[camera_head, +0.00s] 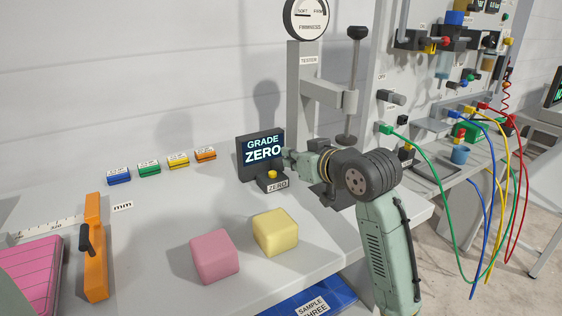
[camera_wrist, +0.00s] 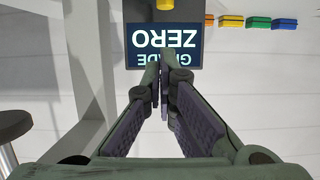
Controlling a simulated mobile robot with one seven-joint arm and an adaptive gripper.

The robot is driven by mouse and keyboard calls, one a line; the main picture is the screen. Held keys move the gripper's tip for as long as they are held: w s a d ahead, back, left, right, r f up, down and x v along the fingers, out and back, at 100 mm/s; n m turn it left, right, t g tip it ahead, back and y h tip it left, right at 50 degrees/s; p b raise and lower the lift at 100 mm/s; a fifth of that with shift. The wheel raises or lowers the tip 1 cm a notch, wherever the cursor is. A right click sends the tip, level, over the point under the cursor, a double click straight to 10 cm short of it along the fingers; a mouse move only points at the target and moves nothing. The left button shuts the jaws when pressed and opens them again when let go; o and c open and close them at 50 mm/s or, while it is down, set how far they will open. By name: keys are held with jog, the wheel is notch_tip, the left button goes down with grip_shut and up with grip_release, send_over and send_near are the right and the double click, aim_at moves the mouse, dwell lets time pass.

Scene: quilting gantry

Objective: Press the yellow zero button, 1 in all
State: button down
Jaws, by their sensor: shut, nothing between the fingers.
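The yellow zero button (camera_head: 272,174) sits on a small dark box with a "ZERO" label, in front of a dark display (camera_head: 262,148) that reads "GRADE ZERO". In the wrist view the yellow button (camera_wrist: 165,4) shows at the top edge, partly cut off, beyond the display (camera_wrist: 165,40), which appears upside down. My gripper (camera_head: 286,156) is shut and empty, beside the display's right edge and a little above and right of the button. In the wrist view the gripper's fingertips (camera_wrist: 164,65) are close together over the lower part of the display picture. I see no contact with the button.
A pink block (camera_head: 214,257) and a yellow block (camera_head: 275,232) lie on the table in front. Blue, green, yellow and orange labelled blocks (camera_head: 178,160) line the back. A firmness tester (camera_head: 305,80) stands behind my arm. An orange caliper-like tool (camera_head: 95,260) is at left.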

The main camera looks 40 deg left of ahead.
jog(key=shift+v, duration=1.6)
jog(key=shift+s+r, duration=0.1)
jog(key=shift+r, duration=0.05)
